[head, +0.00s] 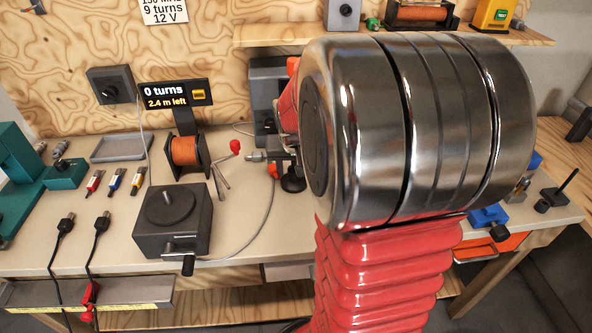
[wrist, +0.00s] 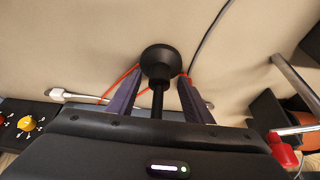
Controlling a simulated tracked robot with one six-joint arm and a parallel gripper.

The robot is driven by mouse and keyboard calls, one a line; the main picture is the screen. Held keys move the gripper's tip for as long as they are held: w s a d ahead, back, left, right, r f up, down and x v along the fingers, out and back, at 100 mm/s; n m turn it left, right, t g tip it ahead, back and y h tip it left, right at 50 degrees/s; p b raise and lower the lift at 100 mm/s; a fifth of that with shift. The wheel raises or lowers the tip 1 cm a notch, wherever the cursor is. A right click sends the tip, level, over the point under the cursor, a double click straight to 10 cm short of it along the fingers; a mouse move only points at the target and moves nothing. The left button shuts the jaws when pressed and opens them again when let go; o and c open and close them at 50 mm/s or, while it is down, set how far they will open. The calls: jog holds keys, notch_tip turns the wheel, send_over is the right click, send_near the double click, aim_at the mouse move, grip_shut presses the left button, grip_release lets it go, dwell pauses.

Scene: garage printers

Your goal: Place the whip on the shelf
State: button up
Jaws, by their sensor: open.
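A black round base with a thin black stem, which I take for the whip (wrist: 158,58), is in the middle of the wrist view. Its stem runs back toward my palm. My gripper (wrist: 160,78) is open, with one dark finger on each side of the stem; I cannot tell whether either touches it. In the head view my gripper (head: 281,150) is partly hidden behind my wrist, and the black base (head: 292,182) shows below it, near the bench top. The wooden shelf (head: 275,38) is on the back wall, higher than the bench.
A crank winder (head: 172,222), a wire spool (head: 187,152) and a grey tray (head: 122,147) stand on the bench (head: 85,205) to the left. A black stand with a slanted rod (head: 556,194) is at the right. A grey box and other devices occupy the shelf; its left end is bare.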

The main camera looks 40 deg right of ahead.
jog(key=v, duration=1)
jog(key=shift+s+a+r, duration=0.1)
jog(key=shift+r, duration=0.05)
jog(key=s+a+n+y, duration=0.1)
jog(key=s+a, duration=0.3)
jog(key=a, duration=0.4)
jog(key=s+a+n+t+y, duration=0.1)
jog(key=s+a+n, duration=0.2)
jog(key=a, duration=0.5)
jog(key=s+a+r+n+t, duration=0.1)
jog(key=s+a+n, duration=0.2)
jog(key=a, duration=0.5)
jog(key=shift+s+a+n+y, duration=0.15)
jog(key=shift+s+n+y, duration=0.25)
jog(key=shift+s, duration=0.4)
jog(key=shift+r, duration=0.1)
jog(key=shift+c, duration=0.4)
jog(key=shift+c, duration=1.3)
